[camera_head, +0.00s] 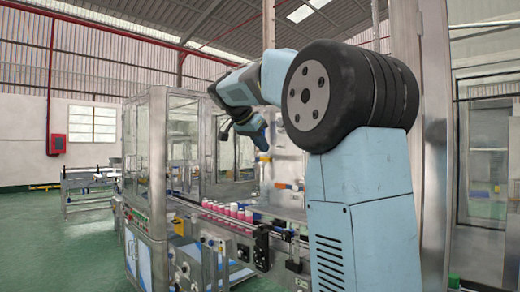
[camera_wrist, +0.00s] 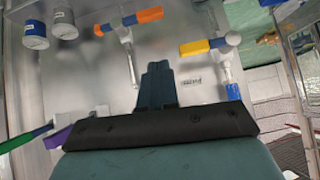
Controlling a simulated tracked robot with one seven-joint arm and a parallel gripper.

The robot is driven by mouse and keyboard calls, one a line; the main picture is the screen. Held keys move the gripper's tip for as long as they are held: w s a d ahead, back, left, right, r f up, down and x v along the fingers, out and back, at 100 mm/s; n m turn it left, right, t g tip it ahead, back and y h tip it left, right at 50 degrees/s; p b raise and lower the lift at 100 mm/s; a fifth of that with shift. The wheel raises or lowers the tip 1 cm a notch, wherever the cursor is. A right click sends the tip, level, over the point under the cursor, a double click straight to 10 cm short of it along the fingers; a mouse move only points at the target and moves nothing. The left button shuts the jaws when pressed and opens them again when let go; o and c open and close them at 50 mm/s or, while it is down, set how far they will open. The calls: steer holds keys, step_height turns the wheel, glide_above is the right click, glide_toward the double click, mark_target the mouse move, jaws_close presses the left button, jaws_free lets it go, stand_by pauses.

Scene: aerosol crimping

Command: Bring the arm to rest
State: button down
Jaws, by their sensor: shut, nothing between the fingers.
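My gripper (camera_wrist: 157,66) shows in the wrist view with its dark fingers together and nothing between them. In the head view my light blue arm rises at the right and bends left at the top. Its end (camera_head: 261,141) points down in front of the machine, above the line of cans. The fingers are too small there to make out.
A glazed machine (camera_head: 158,185) stands left of my arm. Pink and white cans (camera_head: 228,211) line its conveyor. Green floor (camera_head: 60,250) is open at left.

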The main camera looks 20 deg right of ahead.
steer(key=s+a+f+n+y, duration=0.2)
steer(key=s+a+f+n, duration=0.2)
steer(key=s+f, duration=0.5)
steer(key=s+a+f+n+t+y, duration=0.1)
steer(key=s+a+f+n+y, duration=0.2)
steer(key=s+f, duration=0.6)
steer(key=s+a+f+n+y, duration=0.3)
steer(key=s+a+f+n, duration=0.3)
steer(key=s+f, duration=0.4)
steer(key=s+n, duration=0.1)
steer(key=s, duration=0.2)
steer(key=shift+s+t, duration=0.4)
